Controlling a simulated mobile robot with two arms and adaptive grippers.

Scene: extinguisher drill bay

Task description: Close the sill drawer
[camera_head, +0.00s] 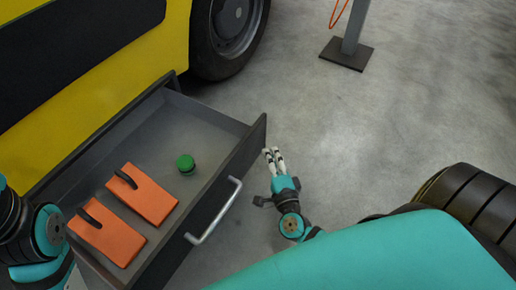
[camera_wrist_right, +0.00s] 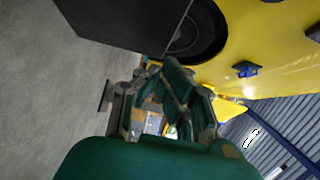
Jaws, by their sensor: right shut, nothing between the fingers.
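The sill drawer (camera_head: 232,178) is dark grey and stands pulled out from the yellow vehicle in the head view. Its front carries a silvery bar handle (camera_head: 215,212). Inside lie two orange flat pieces with black loops (camera_head: 143,194) (camera_head: 106,236) and a green round item (camera_head: 185,163). My right gripper (camera_head: 273,155) is shut and empty, just right of the drawer front's far end, apart from the handle. It also shows in the right wrist view (camera_wrist_right: 178,88), below a dark panel that appears to be the drawer. My left arm enters at the left edge; its gripper is out of view.
The yellow vehicle (camera_head: 95,110) with a black tyre (camera_head: 228,35) stands behind the drawer. A grey post on a dark base plate (camera_head: 346,54) stands at the top right.

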